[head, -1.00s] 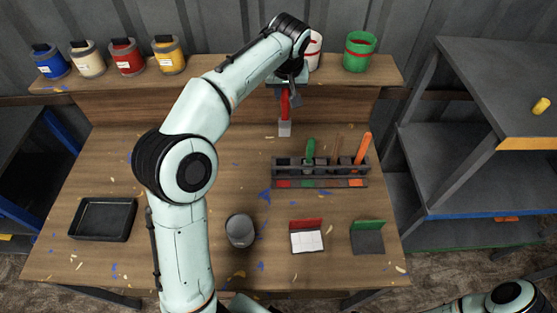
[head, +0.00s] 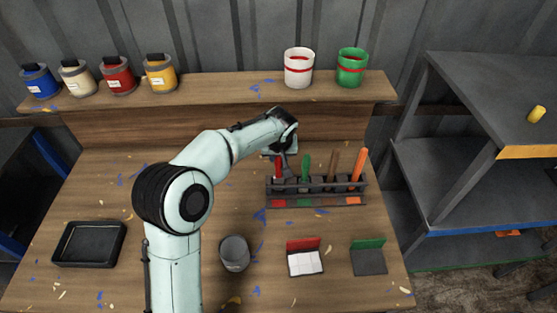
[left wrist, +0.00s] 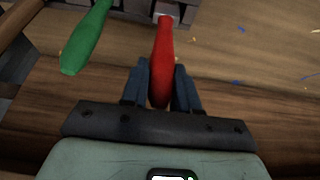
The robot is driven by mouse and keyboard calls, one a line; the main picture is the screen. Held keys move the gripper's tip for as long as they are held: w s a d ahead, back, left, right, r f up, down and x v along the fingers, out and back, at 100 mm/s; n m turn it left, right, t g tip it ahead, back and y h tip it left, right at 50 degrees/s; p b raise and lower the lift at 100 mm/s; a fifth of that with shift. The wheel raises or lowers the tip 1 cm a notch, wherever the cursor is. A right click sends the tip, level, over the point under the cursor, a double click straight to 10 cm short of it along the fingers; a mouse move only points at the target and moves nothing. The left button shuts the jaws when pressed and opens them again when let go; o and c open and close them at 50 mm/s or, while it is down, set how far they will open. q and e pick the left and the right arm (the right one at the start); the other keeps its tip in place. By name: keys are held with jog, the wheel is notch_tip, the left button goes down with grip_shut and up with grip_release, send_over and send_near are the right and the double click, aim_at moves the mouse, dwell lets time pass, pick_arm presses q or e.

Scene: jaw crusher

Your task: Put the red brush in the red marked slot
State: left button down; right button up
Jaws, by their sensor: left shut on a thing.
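The red brush (head: 278,168) is held by its handle in my left gripper (head: 281,158), at the left end of the dark brush rack (head: 330,188). The red mark (head: 279,203) is on the rack's front strip at that end, below the brush. The brush's lower end is hidden by the rack and gripper, so I cannot tell how deep it sits in the slot. In the left wrist view the red handle (left wrist: 164,50) is between the blue fingers of my left gripper (left wrist: 162,88). My right gripper is out of view.
A green brush (head: 305,168), a brown one (head: 333,163) and an orange one (head: 358,166) stand in the rack. A grey cup (head: 235,253), a black tray (head: 89,243) and two small pads are nearer. Paint cans line the back shelf.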

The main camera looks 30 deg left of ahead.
pick_arm(q)
jog(key=shift+f, duration=1)
jog(key=shift+f, duration=0.15)
jog(key=c, duration=0.8)
grip_release()
jog(key=shift+c, duration=0.2)
jog(key=shift+s+r, duration=0.1)
jog(key=shift+r, duration=0.5)
jog(key=v, duration=1.1)
